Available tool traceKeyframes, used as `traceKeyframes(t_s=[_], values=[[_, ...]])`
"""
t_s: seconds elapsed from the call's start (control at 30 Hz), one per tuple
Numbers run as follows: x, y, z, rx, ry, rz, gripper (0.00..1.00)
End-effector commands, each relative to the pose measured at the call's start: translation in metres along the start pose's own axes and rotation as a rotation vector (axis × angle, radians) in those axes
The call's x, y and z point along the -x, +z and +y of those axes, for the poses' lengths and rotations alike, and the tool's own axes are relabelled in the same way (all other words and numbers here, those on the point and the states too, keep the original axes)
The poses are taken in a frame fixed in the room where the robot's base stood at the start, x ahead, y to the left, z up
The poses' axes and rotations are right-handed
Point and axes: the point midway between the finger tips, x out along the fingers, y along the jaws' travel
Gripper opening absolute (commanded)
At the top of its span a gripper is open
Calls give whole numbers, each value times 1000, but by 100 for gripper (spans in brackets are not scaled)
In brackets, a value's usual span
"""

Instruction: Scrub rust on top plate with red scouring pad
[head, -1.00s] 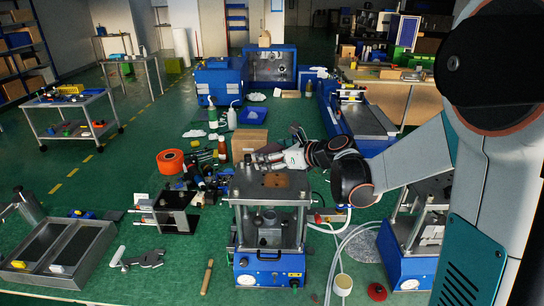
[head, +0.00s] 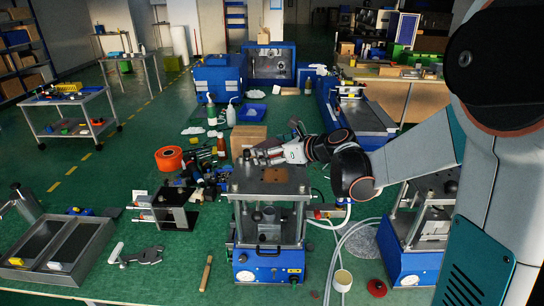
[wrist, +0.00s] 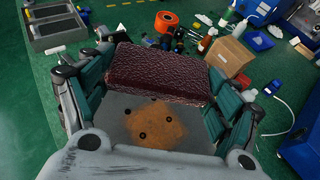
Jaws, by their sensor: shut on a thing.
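The top plate (head: 240,187) is the grey metal top of the blue press (head: 268,262) at the middle of the head view. A brown rust patch (wrist: 156,125) covers part of it, with several dark holes; the patch also shows in the head view (head: 276,175). My gripper (head: 256,157) is at the far side of the plate. In the wrist view it is shut on the dark red scouring pad (wrist: 155,72), which lies crosswise between the fingers, beyond the rust. I cannot tell whether the pad touches the plate. The pad is hard to make out in the head view.
Behind the press are a cardboard box (head: 249,138), bottles and an orange reel (head: 169,158). A second press (head: 422,235) stands at right, with pale hoses (head: 350,245) between. A wooden-handled tool (head: 206,273) and a metal tray (head: 57,248) lie at left.

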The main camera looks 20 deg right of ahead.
Motion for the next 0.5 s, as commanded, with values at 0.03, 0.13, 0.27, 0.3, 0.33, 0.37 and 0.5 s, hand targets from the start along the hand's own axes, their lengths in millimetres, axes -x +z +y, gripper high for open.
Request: traceKeyframes(t_s=[0.03, 0.13, 0.27, 0.3, 0.33, 0.37, 0.5], values=[[-4, -9, 0, -1, 0, 0, 63], [-6, -14, 0, -2, 1, -1, 63], [-7, -17, 0, -2, 1, -1, 63], [-7, -18, 0, -2, 1, -1, 63], [-8, -20, 0, -2, 1, -1, 63], [-8, -21, 0, -2, 1, -1, 63], [-13, -33, 0, -2, 1, -1, 63]])
